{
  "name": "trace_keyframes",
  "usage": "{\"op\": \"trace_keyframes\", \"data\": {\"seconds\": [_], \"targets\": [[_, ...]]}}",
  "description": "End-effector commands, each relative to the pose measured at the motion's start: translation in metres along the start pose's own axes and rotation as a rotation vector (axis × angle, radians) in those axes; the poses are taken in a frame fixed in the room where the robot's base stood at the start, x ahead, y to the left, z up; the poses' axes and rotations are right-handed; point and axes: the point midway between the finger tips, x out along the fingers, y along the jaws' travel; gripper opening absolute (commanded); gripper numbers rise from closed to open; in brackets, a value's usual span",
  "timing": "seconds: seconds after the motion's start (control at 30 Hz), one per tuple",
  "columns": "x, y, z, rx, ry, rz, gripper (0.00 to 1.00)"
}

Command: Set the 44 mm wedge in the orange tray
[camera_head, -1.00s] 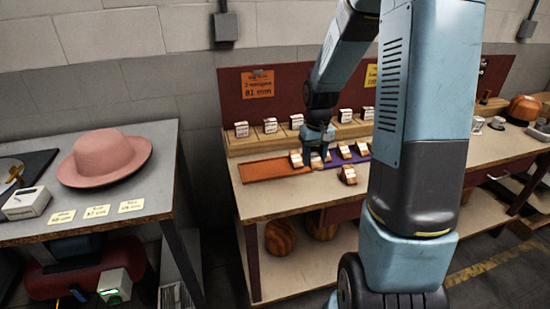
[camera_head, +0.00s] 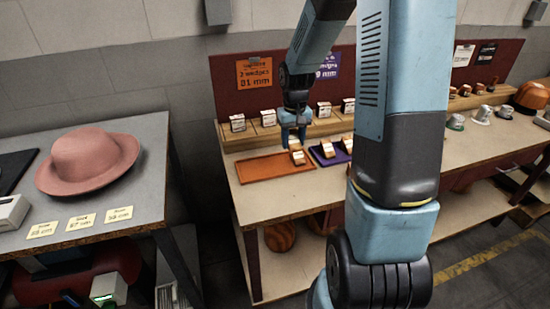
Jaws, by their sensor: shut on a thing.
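The orange tray (camera_head: 262,167) lies at the left end of the workbench, its bare left part showing. My gripper (camera_head: 294,136) points down over the tray's right end. It is shut on a small wooden wedge with a white label (camera_head: 294,144), partly hidden between the fingers. Another labelled wedge (camera_head: 299,158) shows just below, at the tray's right end; I cannot tell whether the two touch. The size print on the wedges is too small to read, so I cannot tell which is 44 mm.
A purple tray (camera_head: 317,160) with two visible wedges (camera_head: 328,149) stands to the right. A wooden rack (camera_head: 247,138) with labelled blocks runs behind the trays. An orange sign (camera_head: 254,75) reads 81 mm. My arm hides the bench's middle. A pink hat (camera_head: 88,160) sits on the left table.

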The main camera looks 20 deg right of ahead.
Motion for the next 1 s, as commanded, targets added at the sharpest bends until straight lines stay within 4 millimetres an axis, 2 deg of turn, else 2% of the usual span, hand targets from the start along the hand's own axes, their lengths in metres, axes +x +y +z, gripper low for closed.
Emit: {"op": "trace_keyframes", "data": {"seconds": [0.1,0.4,0.73,0.9,1.0], "targets": [[0.014,-0.016,-0.015,-0.001,-0.004,-0.001,0.16],[0.053,-0.038,-0.038,-0.001,-0.003,0.0,0.16],[0.069,-0.048,-0.047,-0.001,-0.002,0.0,0.16],[0.092,-0.047,-0.046,0.001,-0.004,0.0,0.16],[0.098,-0.047,-0.046,0.001,-0.001,0.0,0.16]]}}
